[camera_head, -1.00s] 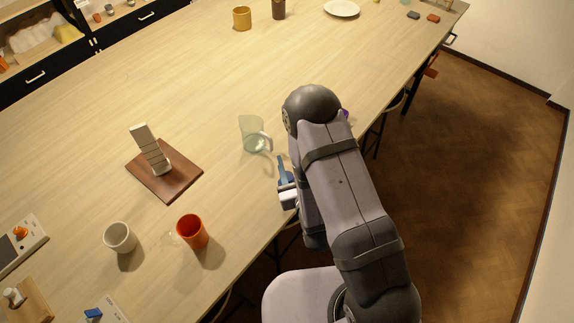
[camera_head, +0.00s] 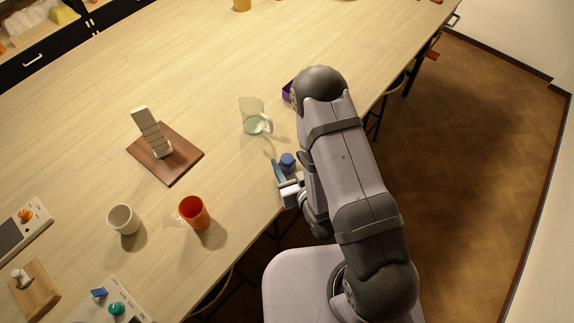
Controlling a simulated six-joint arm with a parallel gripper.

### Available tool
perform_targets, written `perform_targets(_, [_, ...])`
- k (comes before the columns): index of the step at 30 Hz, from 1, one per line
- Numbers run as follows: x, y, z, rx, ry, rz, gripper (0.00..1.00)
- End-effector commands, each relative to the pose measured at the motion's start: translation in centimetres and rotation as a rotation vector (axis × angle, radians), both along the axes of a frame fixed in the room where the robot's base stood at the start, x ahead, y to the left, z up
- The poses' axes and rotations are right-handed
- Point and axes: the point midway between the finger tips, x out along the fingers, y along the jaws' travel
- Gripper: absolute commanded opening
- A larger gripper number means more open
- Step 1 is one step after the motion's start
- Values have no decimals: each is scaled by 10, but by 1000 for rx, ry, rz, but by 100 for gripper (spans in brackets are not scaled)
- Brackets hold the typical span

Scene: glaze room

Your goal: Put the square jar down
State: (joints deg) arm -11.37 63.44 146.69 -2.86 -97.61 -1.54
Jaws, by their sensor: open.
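A small dark-blue object (camera_head: 288,160) shows right beside the finger, on or just above the table. I cannot tell whether it is square, whether it is the jar, or whether it touches the finger. No other clearly square jar shows. A clear greenish glass jug (camera_head: 252,116) stands on the table just beyond the gripper.
A purple container (camera_head: 287,92) is partly hidden behind my arm. An orange cup (camera_head: 194,212), a white cup (camera_head: 123,219) and a brown board (camera_head: 183,164) with a leaning pale block stack (camera_head: 150,132) stand to the left. The table (camera_head: 215,70) is clear beyond the jug.

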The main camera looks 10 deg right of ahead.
Motion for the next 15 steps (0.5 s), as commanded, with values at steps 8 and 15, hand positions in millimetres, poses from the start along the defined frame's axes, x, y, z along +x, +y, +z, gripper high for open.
perform_targets(8, [6,2,-4,1,-3,0,52])
perform_targets(15, [35,9,-12,-1,0,0,52])
